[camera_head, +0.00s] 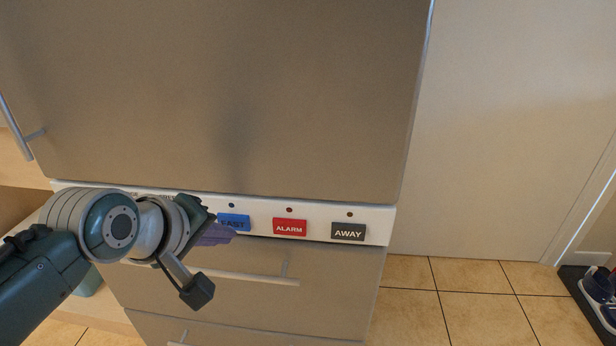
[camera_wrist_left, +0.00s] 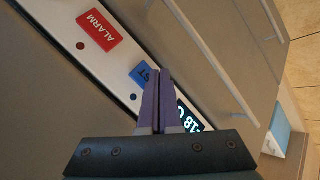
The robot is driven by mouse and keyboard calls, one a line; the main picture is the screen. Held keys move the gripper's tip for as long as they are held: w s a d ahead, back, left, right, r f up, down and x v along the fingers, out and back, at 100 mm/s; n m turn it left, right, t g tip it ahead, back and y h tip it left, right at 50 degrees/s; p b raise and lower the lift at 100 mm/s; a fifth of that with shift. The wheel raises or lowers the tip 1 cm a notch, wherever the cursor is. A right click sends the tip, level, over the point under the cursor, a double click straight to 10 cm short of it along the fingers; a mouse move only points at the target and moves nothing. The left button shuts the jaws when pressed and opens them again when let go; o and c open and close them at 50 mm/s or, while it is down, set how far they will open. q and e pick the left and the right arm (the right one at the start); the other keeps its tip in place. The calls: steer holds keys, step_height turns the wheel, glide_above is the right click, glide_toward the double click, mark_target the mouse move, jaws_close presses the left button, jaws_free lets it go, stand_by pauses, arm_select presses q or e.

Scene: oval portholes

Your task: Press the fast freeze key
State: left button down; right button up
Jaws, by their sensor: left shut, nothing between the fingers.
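The fast freeze key is a blue key (camera_head: 234,221) marked "FAST" on the white control strip (camera_head: 262,224) of the fridge, in the head view. It also shows in the left wrist view (camera_wrist_left: 139,73), partly hidden behind the fingers. My left gripper (camera_head: 232,234) is shut and empty, its purple fingertips at the lower edge of the blue key. In the left wrist view its fingertips (camera_wrist_left: 159,72) overlap the key's edge; I cannot tell whether they touch it. My right gripper is not in view.
A red ALARM key (camera_head: 289,227) and a dark AWAY key (camera_head: 348,231) sit to the right on the strip. A lit display (camera_wrist_left: 188,117) is beside the fingers in the wrist view. A drawer handle (camera_head: 245,277) sticks out below the strip.

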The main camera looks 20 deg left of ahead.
arm_select(q)
steer(key=shift+w+a, duration=0.1)
steer(key=shift+w, duration=0.25)
stand_by(0.4)
steer(key=shift+s+p, duration=0.45)
steer(key=shift+p, duration=0.15)
steer(key=s+d+p, duration=0.1)
steer(key=s+p, duration=0.3)
steer(key=s, duration=0.1)
steer(key=shift+s+d+p, duration=0.3)
steer(key=shift+s, duration=0.1)
steer(key=shift+r, duration=0.1)
